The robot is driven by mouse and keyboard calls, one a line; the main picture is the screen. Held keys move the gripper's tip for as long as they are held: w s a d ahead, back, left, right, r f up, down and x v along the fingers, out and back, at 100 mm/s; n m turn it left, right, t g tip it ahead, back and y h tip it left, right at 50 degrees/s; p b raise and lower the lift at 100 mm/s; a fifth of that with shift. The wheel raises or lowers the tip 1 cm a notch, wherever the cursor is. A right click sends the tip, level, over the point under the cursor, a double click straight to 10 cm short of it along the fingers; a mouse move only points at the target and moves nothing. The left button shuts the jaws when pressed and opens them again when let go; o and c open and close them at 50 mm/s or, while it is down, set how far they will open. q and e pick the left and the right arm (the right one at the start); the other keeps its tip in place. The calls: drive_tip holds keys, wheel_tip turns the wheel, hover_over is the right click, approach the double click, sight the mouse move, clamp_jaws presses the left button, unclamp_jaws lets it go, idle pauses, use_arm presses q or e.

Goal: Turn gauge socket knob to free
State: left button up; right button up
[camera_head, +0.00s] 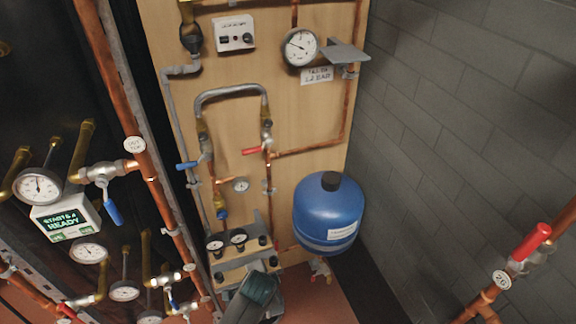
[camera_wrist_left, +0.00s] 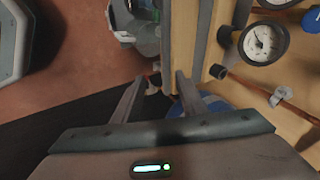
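Two small gauges sit on a wooden panel low in the head view, a left one (camera_head: 215,242) and a right one (camera_head: 238,237). Dark round knobs (camera_head: 262,240) sit beside and below them. I cannot tell which is the gauge socket knob. In the left wrist view, a white-faced gauge (camera_wrist_left: 263,43) with a black rim is at upper right, and a dark knob (camera_wrist_left: 218,72) is below left of it. My left gripper (camera_wrist_left: 160,77) is open, its fingers apart with nothing clearly held, left of that knob. My right gripper is not in view.
A blue tank (camera_head: 328,212) stands right of the panel. Copper pipes, valves with blue handles (camera_head: 187,165) and a red handle (camera_head: 252,150) cover the board. A pipe with gauges and a "READY" display (camera_head: 66,217) is at left. The grey block wall at right is mostly bare.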

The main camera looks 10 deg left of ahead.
use_arm(q)
drive_tip(key=w+d+r+m+t+y, duration=0.1)
drive_tip(key=w+d+r+m+t, duration=0.15)
drive_tip(key=w+r, duration=0.8)
drive_tip(key=w+d+r+m+t+y+p, duration=0.1)
drive_tip(key=w+r+m, duration=0.3)
drive_tip(key=r, duration=1.4)
drive_tip(key=w+d+r+m+t+y, duration=0.15)
drive_tip(key=w+r+m, duration=0.4)
drive_tip(key=r, duration=0.85)
drive_tip(key=s+r+m+t+y, duration=0.1)
drive_tip(key=s+r, duration=0.2)
drive_tip(key=r, duration=1.1)
drive_tip(key=s+d+r+m+t+y+p, duration=0.1)
drive_tip(key=s+r+m+y, duration=0.1)
drive_tip(key=r, duration=1.1)
drive_tip(key=s+d+r+m+t+y, duration=0.1)
drive_tip(key=s+r, duration=0.3)
drive_tip(key=r, duration=1)
drive_tip(key=shift+s+r+t+y, duration=0.25)
drive_tip(key=shift+r+t+y, duration=0.05)
drive_tip(key=shift+t+y, duration=0.35)
drive_tip(key=shift+w+a, duration=0.1)
